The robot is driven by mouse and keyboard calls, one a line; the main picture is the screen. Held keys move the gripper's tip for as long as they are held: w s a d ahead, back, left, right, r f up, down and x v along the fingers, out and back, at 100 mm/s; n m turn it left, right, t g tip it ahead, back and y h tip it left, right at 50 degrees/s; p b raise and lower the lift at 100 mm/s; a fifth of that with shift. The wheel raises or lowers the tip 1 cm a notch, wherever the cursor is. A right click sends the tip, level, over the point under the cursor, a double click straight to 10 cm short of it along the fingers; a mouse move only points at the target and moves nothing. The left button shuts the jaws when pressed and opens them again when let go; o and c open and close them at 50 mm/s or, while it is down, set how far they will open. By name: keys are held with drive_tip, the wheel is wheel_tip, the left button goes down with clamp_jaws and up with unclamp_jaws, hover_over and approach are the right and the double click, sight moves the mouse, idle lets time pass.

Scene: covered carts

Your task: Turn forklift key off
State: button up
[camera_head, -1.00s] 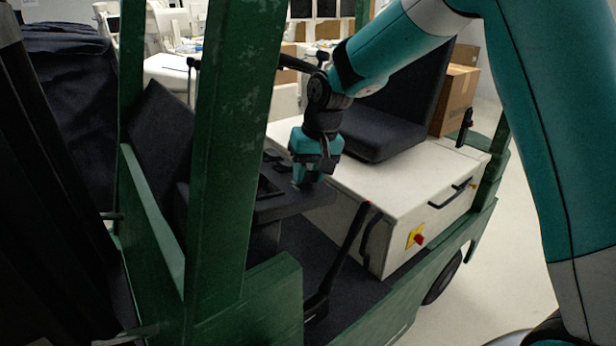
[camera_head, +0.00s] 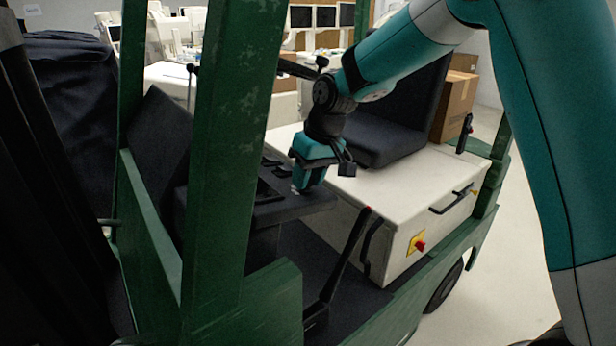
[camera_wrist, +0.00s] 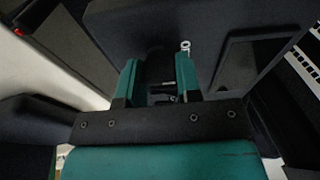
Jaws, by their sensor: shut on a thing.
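My gripper (camera_head: 304,184) reaches down to the dark console (camera_head: 290,208) of the green forklift (camera_head: 217,130), left of its seat. In the wrist view my gripper (camera_wrist: 156,88) has its two teal fingers on either side of a dark piece, and it is shut on this piece. The piece is at the place of the key, but its shape is mostly hidden by the fingers and the shade. A small silver ring-ended part (camera_wrist: 185,46) shows just beyond the right finger. The key's turn angle cannot be made out.
A black seat (camera_head: 385,140) stands on the white body (camera_head: 420,190) behind the console. A red knob on a yellow plate (camera_head: 418,243) is on its side. A black lever (camera_head: 345,255) rises in front. The green mast post stands close on the left.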

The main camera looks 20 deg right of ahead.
drive_tip(key=o, duration=0.9)
drive_tip(key=v, duration=1.7)
drive_tip(key=shift+r, duration=0.25)
